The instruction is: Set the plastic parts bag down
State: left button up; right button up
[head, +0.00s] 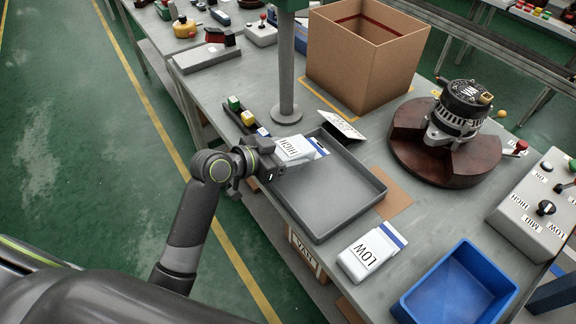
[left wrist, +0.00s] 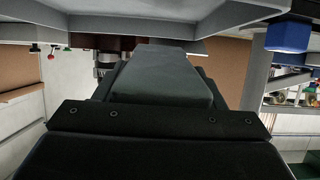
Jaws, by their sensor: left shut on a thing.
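A white plastic parts bag (head: 294,149) marked HIGH, with a blue stripe, is at the left end of the grey tray (head: 335,188) in the head view. My left gripper (head: 268,162) is shut on the bag's near left end. The bag overlaps the tray's far left corner, and I cannot tell whether it touches the tray. The left wrist view is mostly filled by my dark gripper body (left wrist: 155,120); the bag is not clearly seen there. My right gripper is not in view.
A green-grey post (head: 286,90) stands just behind the bag. A small rack (head: 239,112) with coloured blocks is beside it. A cardboard box (head: 366,58), an alternator (head: 458,112) on a round base, a blue bin (head: 455,287) and a control box (head: 540,205) surround the tray.

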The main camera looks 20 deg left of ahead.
pick_arm(q)
notch_tip(320, 180, down, 5)
jog(key=shift+r+p, duration=0.1)
jog(key=shift+p, duration=0.2)
jog(key=shift+f, duration=0.25)
jog(key=o, duration=1.2)
jog(key=shift+c, duration=0.2)
jog(key=b+v, duration=0.3)
jog(key=v, duration=1.4)
jog(key=shift+r, duration=0.2)
